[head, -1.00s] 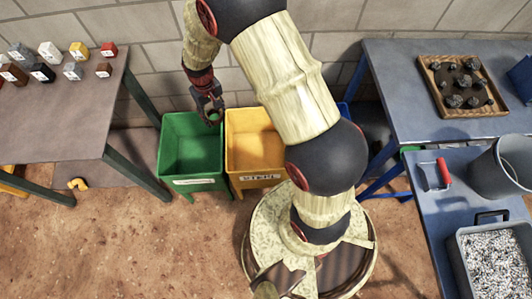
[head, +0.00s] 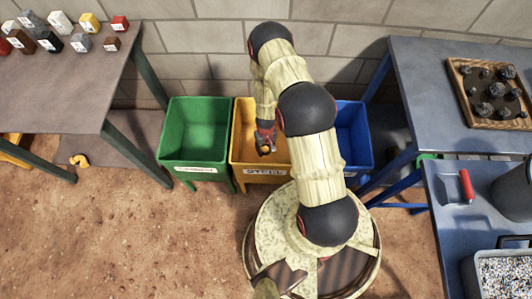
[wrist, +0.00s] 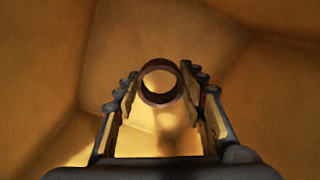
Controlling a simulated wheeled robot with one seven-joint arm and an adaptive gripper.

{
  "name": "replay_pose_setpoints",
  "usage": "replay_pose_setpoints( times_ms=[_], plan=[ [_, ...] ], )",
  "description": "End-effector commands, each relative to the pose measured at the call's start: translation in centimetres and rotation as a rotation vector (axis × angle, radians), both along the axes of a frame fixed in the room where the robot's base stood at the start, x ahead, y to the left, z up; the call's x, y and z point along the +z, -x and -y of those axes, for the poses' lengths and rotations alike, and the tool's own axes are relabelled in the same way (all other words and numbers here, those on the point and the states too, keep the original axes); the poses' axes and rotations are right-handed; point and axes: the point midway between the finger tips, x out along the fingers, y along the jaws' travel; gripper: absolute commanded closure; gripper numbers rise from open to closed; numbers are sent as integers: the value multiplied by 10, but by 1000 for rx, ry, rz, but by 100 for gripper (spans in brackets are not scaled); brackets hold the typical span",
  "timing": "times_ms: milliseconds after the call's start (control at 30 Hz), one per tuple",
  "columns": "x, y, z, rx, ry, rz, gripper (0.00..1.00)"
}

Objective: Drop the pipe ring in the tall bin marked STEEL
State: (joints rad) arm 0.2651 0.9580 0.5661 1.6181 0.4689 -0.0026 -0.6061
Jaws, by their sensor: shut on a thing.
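The pipe ring (wrist: 159,82) is a short dark brown tube, held between the two fingertips of my gripper (wrist: 159,90) in the wrist view. Yellow bin walls fill the wrist view around and below it. In the head view my gripper (head: 265,143) is over the front part of the yellow bin (head: 243,142), whose front label reads STEEL. The ring is small in the head view. My arm covers the right part of the yellow bin.
A green bin (head: 193,150) stands left of the yellow bin, its label hard to read. A blue bin (head: 352,140) stands to the right, partly behind my arm. A table (head: 75,85) with small blocks is at left; blue tables (head: 440,85) are at right.

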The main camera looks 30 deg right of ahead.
Motion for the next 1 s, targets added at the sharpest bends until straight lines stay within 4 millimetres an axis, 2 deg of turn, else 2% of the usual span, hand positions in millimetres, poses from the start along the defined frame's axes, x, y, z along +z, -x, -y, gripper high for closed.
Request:
replay_pose_setpoints(
  times_ms=[233,500,767,1000],
  plan=[
    [-8,-8,7,55,-1,-2,92],
    [-55,-8,7,57,-1,-2,92],
    [-74,-8,7,58,-1,-2,92],
    [-103,-8,7,58,-1,-2,92]
  ],
)
